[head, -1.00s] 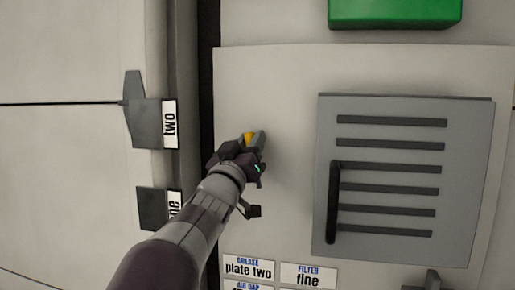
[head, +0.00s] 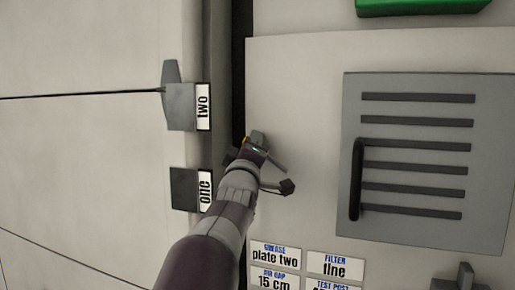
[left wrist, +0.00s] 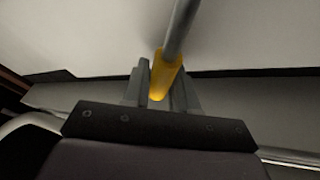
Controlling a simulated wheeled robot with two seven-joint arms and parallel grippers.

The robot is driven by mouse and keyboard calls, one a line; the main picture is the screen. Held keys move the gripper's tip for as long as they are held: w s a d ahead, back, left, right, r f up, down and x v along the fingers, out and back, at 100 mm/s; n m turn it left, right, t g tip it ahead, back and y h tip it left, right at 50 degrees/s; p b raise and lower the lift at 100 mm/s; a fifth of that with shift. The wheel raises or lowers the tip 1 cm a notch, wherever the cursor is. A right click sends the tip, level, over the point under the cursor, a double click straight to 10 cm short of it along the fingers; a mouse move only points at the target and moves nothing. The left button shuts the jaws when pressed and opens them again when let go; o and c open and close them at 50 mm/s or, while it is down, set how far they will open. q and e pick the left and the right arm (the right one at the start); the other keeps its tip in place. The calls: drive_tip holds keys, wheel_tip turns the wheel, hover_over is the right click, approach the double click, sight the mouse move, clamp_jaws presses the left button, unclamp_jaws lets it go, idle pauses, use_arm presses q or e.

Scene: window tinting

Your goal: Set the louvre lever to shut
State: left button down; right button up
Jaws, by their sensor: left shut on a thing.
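The louvre lever (head: 277,161) is a thin grey rod on the pale wall panel, left of the louvre. In the head view it slants down to the right from my left gripper (head: 257,143), which hides its yellow end almost wholly. In the left wrist view the yellow grip (left wrist: 166,74) sits between the two fingers of my left gripper (left wrist: 162,92), which is shut on it, and the grey rod runs up from it. The louvre (head: 418,215) is a grey plate with several dark horizontal slots and a black upright bar. My right gripper is not in view.
Labels (head: 275,256) sit below the lever. To the left, past a dark gap, are grey blocks marked "two" (head: 181,107) and "one" (head: 186,188). A green block (head: 420,5) is at the top. The panel between lever and louvre is clear.

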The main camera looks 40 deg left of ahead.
use_arm(q)
drive_tip(key=shift+a+f+n, duration=0.15)
drive_tip(key=shift+f+n, duration=0.2)
drive_tip(key=shift+n, duration=0.05)
drive_tip(key=c, duration=1)
unclamp_jaws()
drive_tip(key=shift+o, duration=0.2)
drive_tip(key=shift+b, duration=0.3)
drive_tip(key=shift+s+f+b, duration=0.25)
drive_tip(key=shift+s+b, duration=0.05)
drive_tip(key=b+v, duration=0.6)
drive_tip(key=v, duration=0.6)
drive_tip(key=shift+d+b, duration=0.25)
drive_tip(key=shift+b, duration=0.1)
